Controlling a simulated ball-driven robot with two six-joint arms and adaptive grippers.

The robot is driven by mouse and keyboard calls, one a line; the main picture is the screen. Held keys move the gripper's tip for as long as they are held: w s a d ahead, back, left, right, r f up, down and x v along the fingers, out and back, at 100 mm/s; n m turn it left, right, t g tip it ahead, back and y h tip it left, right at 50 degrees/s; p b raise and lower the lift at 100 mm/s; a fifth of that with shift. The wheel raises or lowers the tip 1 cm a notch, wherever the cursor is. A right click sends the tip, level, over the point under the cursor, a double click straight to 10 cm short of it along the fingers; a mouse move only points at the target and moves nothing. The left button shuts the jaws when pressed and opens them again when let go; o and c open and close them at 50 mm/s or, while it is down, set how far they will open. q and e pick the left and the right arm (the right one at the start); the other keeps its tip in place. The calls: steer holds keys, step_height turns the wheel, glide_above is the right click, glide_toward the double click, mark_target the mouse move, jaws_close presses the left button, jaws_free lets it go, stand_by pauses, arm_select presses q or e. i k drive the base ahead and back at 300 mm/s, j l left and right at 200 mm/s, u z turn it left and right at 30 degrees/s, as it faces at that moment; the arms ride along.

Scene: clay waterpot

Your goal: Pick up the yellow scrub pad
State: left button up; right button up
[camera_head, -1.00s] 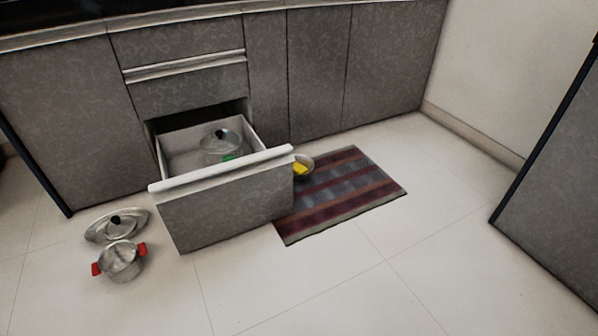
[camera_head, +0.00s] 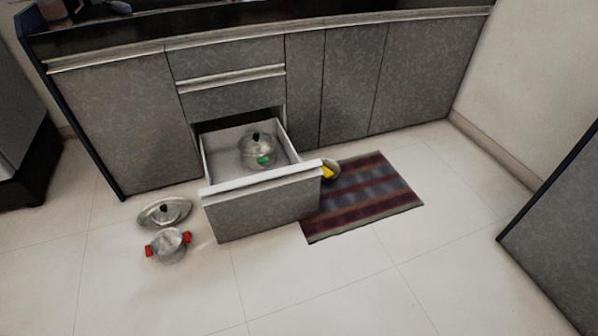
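The yellow scrub pad (camera_head: 328,172) shows as a small yellow patch in a round metal bowl (camera_head: 334,165). The bowl sits on the floor at the striped mat's left end, just right of the open drawer. The drawer's front corner hides part of the bowl and pad. Neither of my grippers is in view.
The open drawer (camera_head: 262,207) juts out from the grey cabinets and holds a lidded metal pot (camera_head: 257,148) with a green part. A red-handled pot (camera_head: 170,246) and a lid (camera_head: 164,212) lie on the floor at left. The striped mat (camera_head: 375,197) and the front floor are clear.

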mark_target(328, 174)
steer(key=i+l+u, duration=0.35)
steer(key=u, duration=0.15)
steer(key=i+l+u, duration=0.25)
steer(key=l+u, duration=0.2)
steer(key=i+l, duration=0.15)
steer(key=l, duration=0.2)
steer(key=i+l+u, duration=0.1)
steer(key=l, duration=0.3)
steer(key=i+l, duration=0.2)
steer(key=l, duration=0.15)
steer(key=i+l+u, duration=0.1)
steer(key=l, duration=0.3)
steer(key=i+l, duration=0.2)
steer(key=l, duration=0.15)
steer(key=i+l+u, duration=0.1)
steer(key=l, duration=0.3)
steer(key=i+l, duration=0.15)
steer(key=l, duration=0.25)
steer(key=i+l+u, duration=0.1)
steer(key=l, duration=0.3)
